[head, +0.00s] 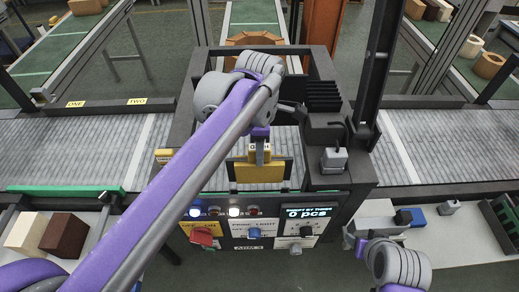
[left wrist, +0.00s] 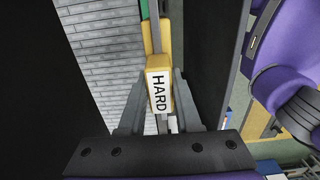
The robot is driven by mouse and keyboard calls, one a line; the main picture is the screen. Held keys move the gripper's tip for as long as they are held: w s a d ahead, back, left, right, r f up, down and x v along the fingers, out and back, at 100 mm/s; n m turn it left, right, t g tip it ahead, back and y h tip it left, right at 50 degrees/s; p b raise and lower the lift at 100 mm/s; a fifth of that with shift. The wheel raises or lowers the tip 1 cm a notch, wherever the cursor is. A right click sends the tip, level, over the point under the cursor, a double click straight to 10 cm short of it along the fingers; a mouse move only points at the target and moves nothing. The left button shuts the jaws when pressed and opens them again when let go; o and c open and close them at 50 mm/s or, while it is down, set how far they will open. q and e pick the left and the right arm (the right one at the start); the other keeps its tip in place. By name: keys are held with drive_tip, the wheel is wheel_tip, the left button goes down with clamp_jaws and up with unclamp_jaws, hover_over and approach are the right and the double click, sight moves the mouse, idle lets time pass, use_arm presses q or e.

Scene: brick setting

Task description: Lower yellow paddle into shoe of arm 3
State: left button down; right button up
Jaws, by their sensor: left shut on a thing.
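The yellow paddle (head: 245,173) hangs over the grey roller conveyor, inside the dark frame of the station. My left gripper (head: 260,152) is above it and shut on its yellow grip block. In the left wrist view the block (left wrist: 154,68) carries a white label reading HARD and sits between the two grey fingers. The shoe of arm 3 cannot be made out; the paddle and my left arm cover part of that area. My right gripper (head: 352,238) is at the lower right, apart from the paddle; its jaw opening is unclear.
A control panel (head: 255,228) with a red knob, lit lamps and a counter reading 0 pcs faces me below the paddle. A grey block-like fixture (head: 334,160) stands right of the frame opening. A dark post (head: 376,75) rises behind it. Brown and cream blocks (head: 63,236) lie at left.

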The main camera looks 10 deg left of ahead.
use_arm(q)
drive_tip(key=b, duration=0.3)
hover_over(260, 182)
drive_tip(key=w, duration=0.2)
drive_tip(key=shift+s+a+f, duration=0.15)
drive_tip(key=shift+f, duration=1.25)
drive_tip(key=shift+s+a+f, duration=0.1)
drive_tip(key=shift+f, duration=1.3)
use_arm(e)
drive_tip(key=f, duration=0.1)
drive_tip(key=s+f, duration=0.2)
drive_tip(key=f, duration=0.1)
drive_tip(key=shift+f, duration=0.1)
use_arm(q)
drive_tip(key=shift+p, duration=0.3)
drive_tip(key=shift+f+b, duration=2.2)
drive_tip(key=shift+f, duration=1.9)
use_arm(e)
drive_tip(key=shift+g, duration=0.4)
drive_tip(key=shift+s+f, duration=0.3)
drive_tip(key=shift+f, duration=0.6)
drive_tip(key=shift+s+f, duration=0.3)
drive_tip(key=shift+f, duration=0.6)
drive_tip(key=shift+s+f, duration=0.3)
drive_tip(key=shift+f, duration=0.6)
use_arm(q)
drive_tip(key=c, duration=0.5)
unclamp_jaws()
